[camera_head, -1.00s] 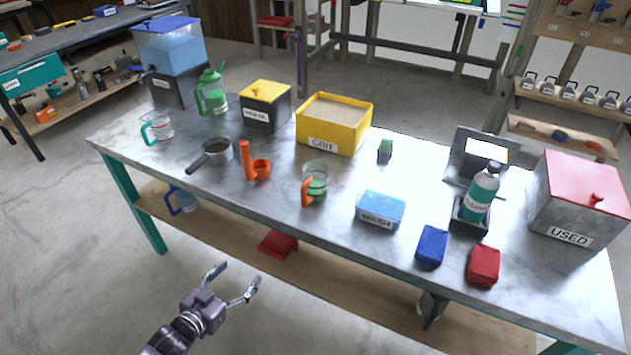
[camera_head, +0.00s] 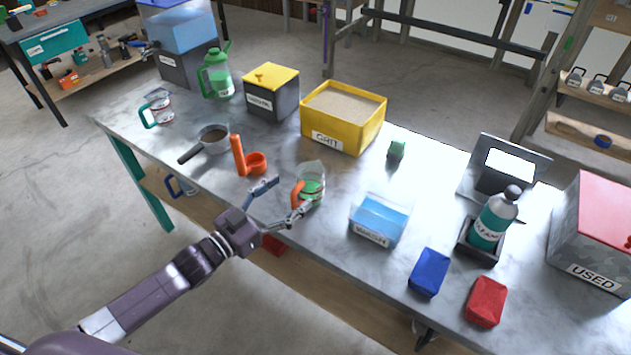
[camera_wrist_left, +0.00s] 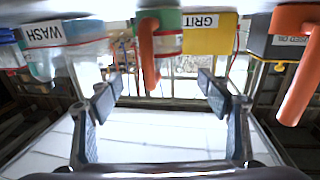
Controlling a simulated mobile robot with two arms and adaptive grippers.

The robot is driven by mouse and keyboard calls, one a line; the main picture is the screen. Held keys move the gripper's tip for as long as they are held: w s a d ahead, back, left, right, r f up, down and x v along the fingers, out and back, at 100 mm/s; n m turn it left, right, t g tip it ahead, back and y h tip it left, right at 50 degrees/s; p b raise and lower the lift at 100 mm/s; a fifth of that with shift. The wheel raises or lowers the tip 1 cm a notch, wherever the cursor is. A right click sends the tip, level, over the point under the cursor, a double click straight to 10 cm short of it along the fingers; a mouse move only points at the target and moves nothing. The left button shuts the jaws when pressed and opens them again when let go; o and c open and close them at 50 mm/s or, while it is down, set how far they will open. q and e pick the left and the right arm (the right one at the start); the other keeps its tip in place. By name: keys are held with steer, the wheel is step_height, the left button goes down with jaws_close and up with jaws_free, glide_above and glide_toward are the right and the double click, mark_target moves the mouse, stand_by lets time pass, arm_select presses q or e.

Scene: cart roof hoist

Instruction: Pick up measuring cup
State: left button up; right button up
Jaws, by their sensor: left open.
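A clear measuring cup with an orange handle (camera_head: 313,188) and green contents stands upright near the table's front edge in the head view. My left gripper (camera_head: 291,195) is open at the table's near side, with its fingers pointing toward the orange handle. In the upside-down left wrist view, the cup's orange handle (camera_wrist_left: 148,58) appears between the open fingers (camera_wrist_left: 160,95). I cannot tell whether a finger touches the cup. Another clear measuring cup with a teal handle (camera_head: 160,106) stands at the table's left end. My right gripper is not in view.
An orange scoop-like tool (camera_head: 255,163) and a dark-handled pan (camera_head: 213,139) stand left of the orange-handled cup. The blue WASH tub (camera_head: 378,220) is to its right, the yellow GRIT box (camera_head: 342,135) behind. A blue-handled jug (camera_head: 182,186) sits on the lower shelf.

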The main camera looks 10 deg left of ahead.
mark_target(305, 183)
arm_select(q)
steer(key=shift+x, duration=1.05)
steer(key=w, duration=0.1)
steer(key=w+d, duration=0.1)
steer(key=w+f, duration=0.1)
steer(key=shift+w+d+p, duration=0.1)
steer(key=shift+d+p, duration=0.2)
steer(key=shift+p, duration=0.1)
steer(key=shift+w+d, duration=0.2)
steer(key=shift+w, duration=0.15)
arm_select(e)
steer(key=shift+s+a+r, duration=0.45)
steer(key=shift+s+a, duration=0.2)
arm_select(q)
steer(key=shift+c, duration=1)
steer(key=c, duration=1.2)
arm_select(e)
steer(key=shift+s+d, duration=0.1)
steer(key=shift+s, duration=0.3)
arm_select(q)
steer(key=shift+o, duration=0.2)
steer(key=shift+r, duration=0.1)
